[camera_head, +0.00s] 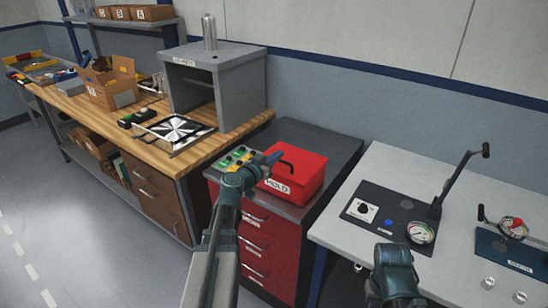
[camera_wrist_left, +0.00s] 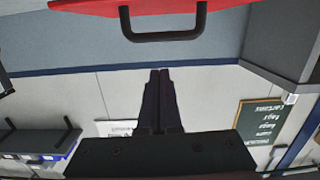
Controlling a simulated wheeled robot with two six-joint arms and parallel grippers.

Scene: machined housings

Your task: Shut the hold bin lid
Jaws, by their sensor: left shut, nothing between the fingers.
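The red hold bin (camera_head: 304,186) stands on the dark top of a red drawer cabinet, its HOLD label facing front. Its red lid (camera_head: 308,163) has a black bar handle (camera_head: 290,168); from this angle I cannot tell whether a gap is left under the lid. My left gripper (camera_head: 277,157) is shut and empty, at the left side of the lid close to the handle. In the left wrist view the shut fingers (camera_wrist_left: 159,74) point at the handle (camera_wrist_left: 163,37) with a small gap showing. My right gripper's fingers are not visible; only part of that arm shows.
A small panel with green buttons (camera_head: 235,158) lies left of the bin. A wooden workbench (camera_head: 200,152) with a grey box housing (camera_head: 215,85) is to the left. A pale table (camera_head: 400,165) with a lever fixture and gauges is to the right.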

